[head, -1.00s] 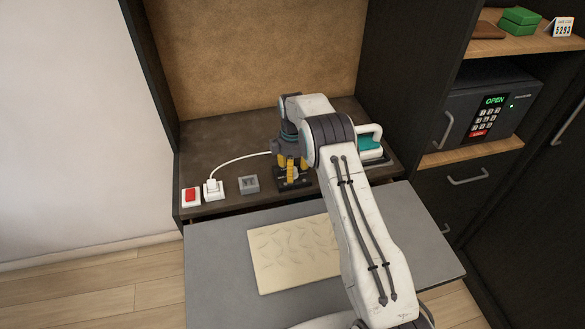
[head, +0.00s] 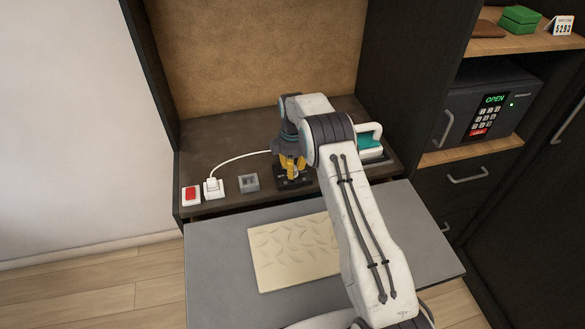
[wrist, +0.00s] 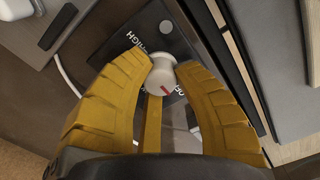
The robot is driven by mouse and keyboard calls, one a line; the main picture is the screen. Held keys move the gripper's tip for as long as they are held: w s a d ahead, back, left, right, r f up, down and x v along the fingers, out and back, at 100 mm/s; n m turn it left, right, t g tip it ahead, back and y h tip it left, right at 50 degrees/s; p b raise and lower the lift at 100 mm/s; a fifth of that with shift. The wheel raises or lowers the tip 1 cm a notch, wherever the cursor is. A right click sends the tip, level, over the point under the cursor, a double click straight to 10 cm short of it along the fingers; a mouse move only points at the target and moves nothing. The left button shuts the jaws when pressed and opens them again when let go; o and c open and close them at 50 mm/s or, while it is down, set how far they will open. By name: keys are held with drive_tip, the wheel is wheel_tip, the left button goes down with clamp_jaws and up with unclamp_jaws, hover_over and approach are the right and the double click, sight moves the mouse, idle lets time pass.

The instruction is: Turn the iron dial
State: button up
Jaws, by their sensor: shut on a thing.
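The dial (wrist: 160,77) is a small white knob with a red mark, on a black panel (wrist: 122,42) with a HIGH label. In the wrist view my gripper (wrist: 164,66) has its yellow fingers on either side of the knob, shut on it. In the head view my gripper (head: 292,174) points down over the black panel (head: 296,184), and the knob is mostly hidden between the fingers. The iron (head: 371,143), white and teal, stands at the right of the dark counter, partly hidden by my arm.
A red switch (head: 191,195), a white plug (head: 213,187) with a cord and a grey box (head: 249,183) sit left of the panel. A grey board (head: 216,250) with a cream leaf-patterned piece (head: 285,262) lies in front. An open-marked safe (head: 462,117) is at the right.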

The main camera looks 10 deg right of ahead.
drive_tip(key=shift+f+m+b, duration=0.15)
drive_tip(key=shift+m+b, duration=0.15)
clamp_jaws()
drive_tip(key=shift+m, duration=0.3)
drive_tip(key=m+b, duration=0.2)
drive_tip(key=m, duration=0.1)
drive_tip(key=shift+b, duration=0.3)
drive_tip(key=m+b, duration=0.1)
drive_tip(key=m, duration=0.2)
drive_tip(key=shift+m, duration=0.4)
drive_tip(key=m, duration=0.3)
drive_tip(key=shift+s+m+b, duration=0.1)
drive_tip(key=shift+m+b, duration=0.2)
drive_tip(key=shift+b, duration=0.1)
drive_tip(key=m, duration=1.2)
drive_tip(key=shift+m, duration=0.3)
